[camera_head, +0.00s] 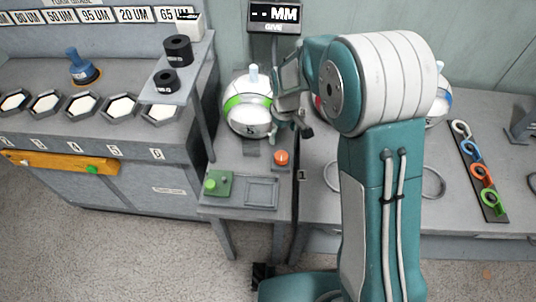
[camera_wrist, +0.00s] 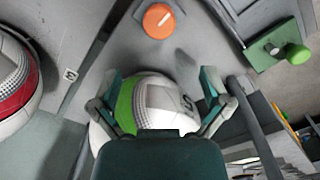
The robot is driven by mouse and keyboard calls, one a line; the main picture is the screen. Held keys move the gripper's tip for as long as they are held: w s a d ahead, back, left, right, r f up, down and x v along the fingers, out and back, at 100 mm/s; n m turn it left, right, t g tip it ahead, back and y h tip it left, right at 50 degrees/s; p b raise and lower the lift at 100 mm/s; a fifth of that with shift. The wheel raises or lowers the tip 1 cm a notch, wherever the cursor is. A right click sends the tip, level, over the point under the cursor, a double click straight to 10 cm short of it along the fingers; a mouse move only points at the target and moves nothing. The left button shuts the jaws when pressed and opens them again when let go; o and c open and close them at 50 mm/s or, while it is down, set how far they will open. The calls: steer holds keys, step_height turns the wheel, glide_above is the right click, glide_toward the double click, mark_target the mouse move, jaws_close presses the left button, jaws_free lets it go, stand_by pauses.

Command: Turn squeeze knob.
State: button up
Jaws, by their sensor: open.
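An orange round knob (camera_head: 281,158) with a white mark stands on the small grey table in front of the ball; it also shows at the top of the wrist view (camera_wrist: 159,20). A green box (camera_head: 218,183) with a green knob stands at the table's front left, and at the upper right of the wrist view (camera_wrist: 277,45). Which of them is the squeeze knob, I cannot tell. A white ball with a green band (camera_head: 247,106) sits behind the orange knob. My gripper (camera_wrist: 163,92) is open and empty, its fingers appearing either side of the ball (camera_wrist: 150,105) in the wrist view.
A grey shelf with two black cylinders (camera_head: 178,50) rises to the left. A flat square tray (camera_head: 261,192) lies beside the green box. A red-banded ball (camera_wrist: 12,85) is at the wrist view's left.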

steer(key=shift+w+f, duration=0.1)
steer(key=shift+f, duration=0.5)
glide_above(281, 155)
steer(key=f, duration=0.2)
steer(key=d+f, duration=0.1)
steer(key=f, duration=0.3)
steer(key=a+f, duration=0.1)
steer(key=f, duration=0.2)
steer(key=shift+a+f, duration=0.2)
steer(key=shift+f, duration=0.25)
steer(key=shift+d+f, duration=0.1)
steer(key=shift+d, duration=0.35)
steer(key=shift+a, duration=0.25)
steer(key=c, duration=1.2)
steer(key=shift+o, duration=0.2)
